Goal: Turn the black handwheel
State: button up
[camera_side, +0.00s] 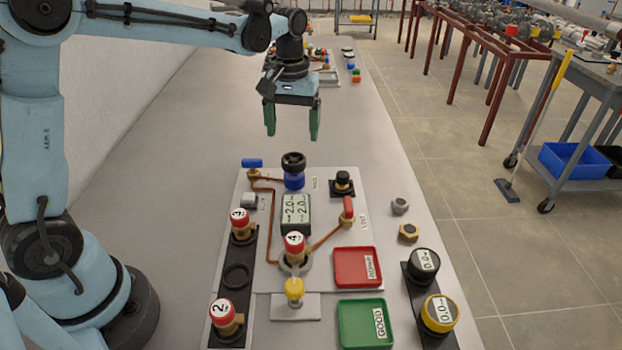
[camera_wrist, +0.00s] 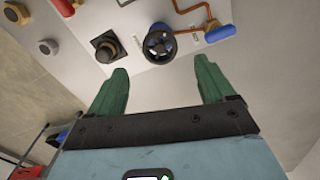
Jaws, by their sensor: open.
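The black handwheel (camera_side: 293,161) sits on top of a blue valve body at the back of the white panel. In the wrist view the handwheel (camera_wrist: 159,44) shows its round rim and spokes, just beyond the fingertips and between them. My gripper (camera_side: 292,132) has two green fingers pointing down, spread apart with nothing between them. It hangs above and a little behind the handwheel, not touching it. The wrist view also shows my gripper (camera_wrist: 160,66) open and empty.
A black knob (camera_side: 342,183) on a square base stands right of the handwheel. A blue lever (camera_side: 252,163) lies to its left, with copper pipes nearby. A display (camera_side: 295,212), a red lever (camera_side: 348,208), red tray (camera_side: 357,281) and green tray (camera_side: 352,331) are nearer the front.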

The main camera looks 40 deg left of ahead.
jog(key=shift+r, duration=2.8)
